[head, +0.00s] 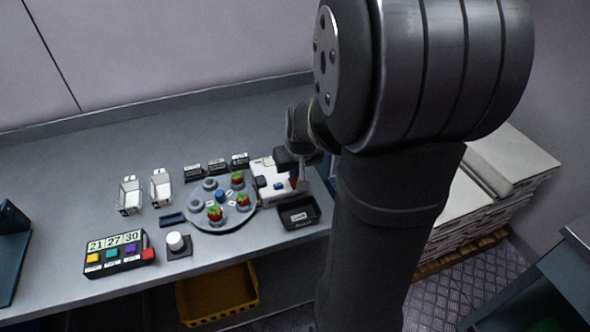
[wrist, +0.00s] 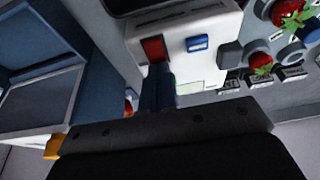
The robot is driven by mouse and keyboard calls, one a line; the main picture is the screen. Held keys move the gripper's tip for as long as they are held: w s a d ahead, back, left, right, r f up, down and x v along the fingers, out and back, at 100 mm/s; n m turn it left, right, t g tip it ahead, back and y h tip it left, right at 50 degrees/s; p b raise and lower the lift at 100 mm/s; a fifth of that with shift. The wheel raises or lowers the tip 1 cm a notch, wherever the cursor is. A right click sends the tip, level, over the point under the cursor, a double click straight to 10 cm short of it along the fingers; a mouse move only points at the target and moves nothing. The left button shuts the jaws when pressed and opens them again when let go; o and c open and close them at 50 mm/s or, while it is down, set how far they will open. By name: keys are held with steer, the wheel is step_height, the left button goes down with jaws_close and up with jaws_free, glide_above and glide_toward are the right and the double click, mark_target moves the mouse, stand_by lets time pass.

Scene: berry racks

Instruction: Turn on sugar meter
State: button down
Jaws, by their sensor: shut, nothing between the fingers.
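The white device (head: 262,168), which looks like the sugar meter, sits at the right end of the bench. It also shows in the wrist view (wrist: 203,72), with a red square button (wrist: 153,48) and a blue button (wrist: 197,43). My gripper (head: 297,176) is over the device's right side. In the wrist view the gripper's blue fingers (wrist: 158,82) are shut and empty, with their tips at the edge of the red button. I cannot tell whether they touch it. In the head view the arm hides part of the device.
A round grey tray (head: 240,220) with several strawberries stands left of the device. A black bin (head: 298,212) is in front. A number panel (head: 118,254) with coloured buttons and a white knob (head: 175,241) are further left. Blue racks (wrist: 38,95) stand close to the gripper.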

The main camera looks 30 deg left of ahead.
steer(key=shift+f, duration=0.15)
steer(key=shift+s+d, duration=0.55)
steer(key=shift+s, duration=0.05)
stand_by(0.3)
steer(key=shift+r, duration=0.4)
steer(key=v, duration=1.3)
steer(key=shift+r, duration=0.2)
steer(key=shift+w+a, duration=0.1)
steer(key=shift+w, duration=0.05)
